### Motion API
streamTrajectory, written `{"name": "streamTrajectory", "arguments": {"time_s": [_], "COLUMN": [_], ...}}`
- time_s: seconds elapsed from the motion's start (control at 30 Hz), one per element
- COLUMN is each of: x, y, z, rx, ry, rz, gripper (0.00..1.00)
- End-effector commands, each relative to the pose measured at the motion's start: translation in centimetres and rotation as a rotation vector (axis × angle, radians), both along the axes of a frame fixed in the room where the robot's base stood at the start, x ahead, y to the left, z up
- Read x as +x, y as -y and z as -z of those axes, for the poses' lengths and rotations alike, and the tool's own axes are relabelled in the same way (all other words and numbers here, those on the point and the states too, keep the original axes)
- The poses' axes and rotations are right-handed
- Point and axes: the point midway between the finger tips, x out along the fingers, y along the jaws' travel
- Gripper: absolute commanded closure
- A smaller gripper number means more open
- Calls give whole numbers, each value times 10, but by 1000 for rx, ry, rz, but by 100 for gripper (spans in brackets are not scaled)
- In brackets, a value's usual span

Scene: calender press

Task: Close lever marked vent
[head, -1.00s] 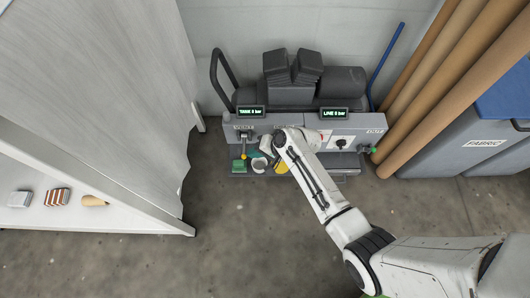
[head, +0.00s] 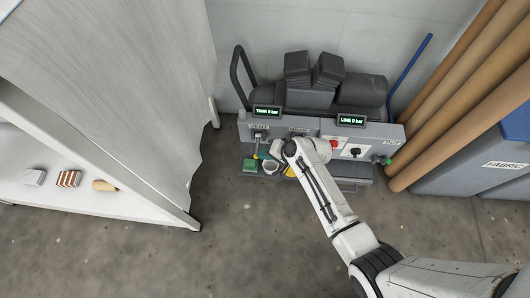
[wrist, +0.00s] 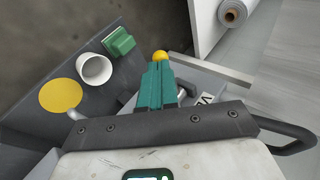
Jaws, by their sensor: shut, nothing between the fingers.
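The vent lever sits under the VENT label (head: 258,127) at the left of the press's grey front panel. Its yellow ball knob (head: 256,156) hangs low in front of the panel. In the wrist view the yellow knob (wrist: 160,56) shows just beyond the tips of my gripper (wrist: 157,66). The teal fingers are together with nothing between them. They look close to the knob, but I cannot tell whether they touch it. The fingers hide most of the lever's shaft. In the head view my gripper (head: 263,155) is mostly hidden behind my own wrist, just right of the knob.
A green block (head: 250,168), a white cup (head: 270,168) and a yellow disc (wrist: 60,96) sit on the ledge below the panel. A red button (head: 334,144) and black knob (head: 355,152) are further right. A white shelf (head: 90,205) stands left, with clear floor between.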

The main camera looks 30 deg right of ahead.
Motion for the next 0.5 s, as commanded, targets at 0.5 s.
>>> {"name": "streamTrajectory", "arguments": {"time_s": [0.5], "x": [-3], "y": [-2], "z": [34], "rx": [-184], "ry": [252], "rz": [-1], "gripper": [100]}}
